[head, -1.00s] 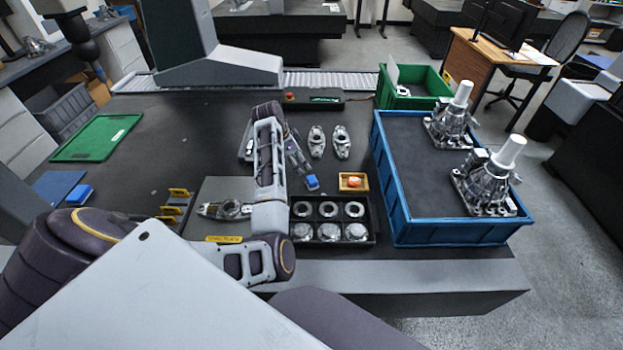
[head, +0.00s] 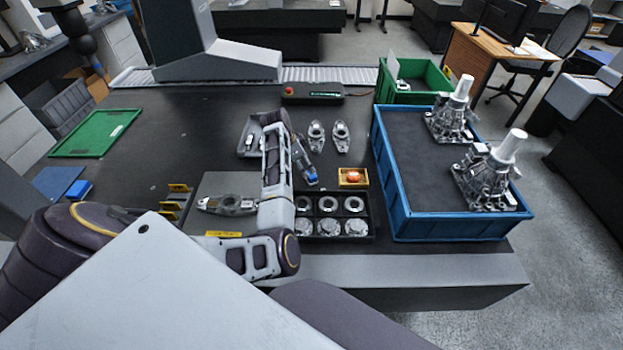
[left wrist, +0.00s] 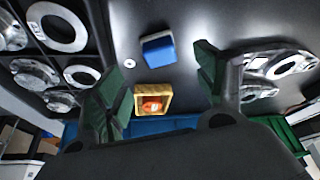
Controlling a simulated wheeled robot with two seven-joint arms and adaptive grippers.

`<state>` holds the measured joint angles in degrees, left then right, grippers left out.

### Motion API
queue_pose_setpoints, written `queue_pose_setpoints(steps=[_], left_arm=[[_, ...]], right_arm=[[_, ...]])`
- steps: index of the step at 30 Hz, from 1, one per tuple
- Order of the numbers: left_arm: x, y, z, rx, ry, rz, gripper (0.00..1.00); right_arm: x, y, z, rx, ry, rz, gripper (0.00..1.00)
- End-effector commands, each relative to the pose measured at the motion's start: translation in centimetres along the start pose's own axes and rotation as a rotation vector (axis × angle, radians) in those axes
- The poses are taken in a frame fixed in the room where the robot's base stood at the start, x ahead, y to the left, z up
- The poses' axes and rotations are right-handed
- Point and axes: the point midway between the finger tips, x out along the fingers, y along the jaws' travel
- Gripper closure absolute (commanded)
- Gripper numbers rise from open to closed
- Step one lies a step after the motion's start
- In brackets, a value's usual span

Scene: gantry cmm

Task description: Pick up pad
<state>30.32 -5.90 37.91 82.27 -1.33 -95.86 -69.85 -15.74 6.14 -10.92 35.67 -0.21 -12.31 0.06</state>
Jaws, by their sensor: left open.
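The pad appears to be the small blue block (left wrist: 157,48) on the dark table. In the left wrist view it lies ahead of my left gripper (left wrist: 163,66), in the gap between the two spread fingertips. I cannot tell its distance from the fingers. In the head view the block (head: 312,182) shows just below my left gripper (head: 306,169), which points down over the table beside the part tray. The left gripper is open and holds nothing. My right gripper is not in view.
A small yellow box (head: 353,177) with an orange piece stands right of the block. A black tray (head: 373,215) of metal rings is in front. A blue crate (head: 387,213) with castings stands to the right. Two metal parts (head: 340,136) lie behind. Another blue block (head: 78,191) is far left.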

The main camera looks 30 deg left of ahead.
Motion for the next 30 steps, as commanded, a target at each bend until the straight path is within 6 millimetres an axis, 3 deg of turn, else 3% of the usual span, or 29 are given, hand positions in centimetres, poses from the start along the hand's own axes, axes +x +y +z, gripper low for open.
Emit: queue_pose_setpoints(steps=[9, 19, 30], left_arm=[[2.9, 0.0, -0.1, 0.001, 0.001, 0.001, 0.29], [3.1, 0.0, 0.0, 0.001, 0.0, 0.0, 0.29], [5.0, 0.0, -0.1, 0.0, 0.001, 0.002, 0.29]], right_arm=[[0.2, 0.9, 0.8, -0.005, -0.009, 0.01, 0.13], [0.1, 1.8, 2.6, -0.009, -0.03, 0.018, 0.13], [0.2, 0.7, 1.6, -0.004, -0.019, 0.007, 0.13]])
